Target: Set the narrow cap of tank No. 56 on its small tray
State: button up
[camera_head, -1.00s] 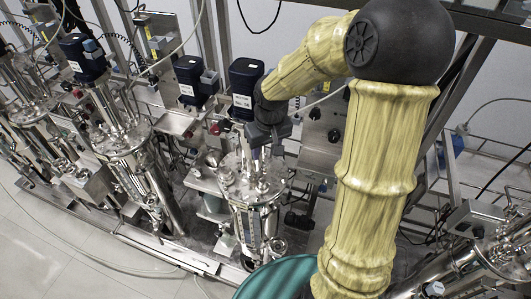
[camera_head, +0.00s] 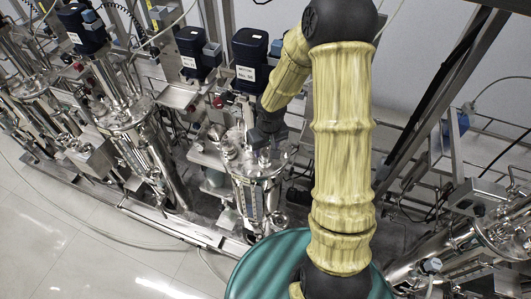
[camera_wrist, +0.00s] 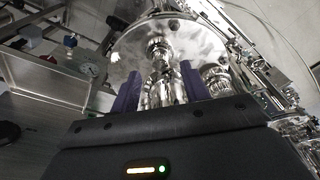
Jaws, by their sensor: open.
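Tank No. 56 (camera_head: 250,190) is an upright steel vessel in the middle of the head view; the label on the blue motor (camera_head: 249,55) behind it seems to read No. 56. My gripper (camera_head: 262,143) is low over its lid, and my wrist partly covers the lid. In the wrist view my gripper (camera_wrist: 161,88) is open, its purple fingers on either side of a shiny narrow fitting (camera_wrist: 160,60) on the round lid (camera_wrist: 195,38). I cannot tell whether this is the narrow cap, or whether the fingers touch it. The small tray is not clearly identifiable.
A wider metal fitting (camera_wrist: 216,76) stands close to the right finger. A steel box-like surface (camera_wrist: 45,82) lies at the left. Other tanks (camera_head: 130,115) stand to the left in the head view; a green drum (camera_head: 262,272) is at the front.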

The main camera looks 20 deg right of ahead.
aim_at(265, 154)
jog(key=shift+w+f, duration=0.15)
jog(key=shift+f, duration=0.75)
jog(key=shift+w+f, duration=0.1)
jog(key=shift+f, duration=0.75)
jog(key=c, duration=1)
jog(key=shift+o, duration=0.2)
jog(key=shift+r+p, duration=0.35)
jog(key=shift+r, duration=0.05)
grip_shut()
jog(key=shift+r, duration=0.25)
jog(key=shift+r, duration=0.1)
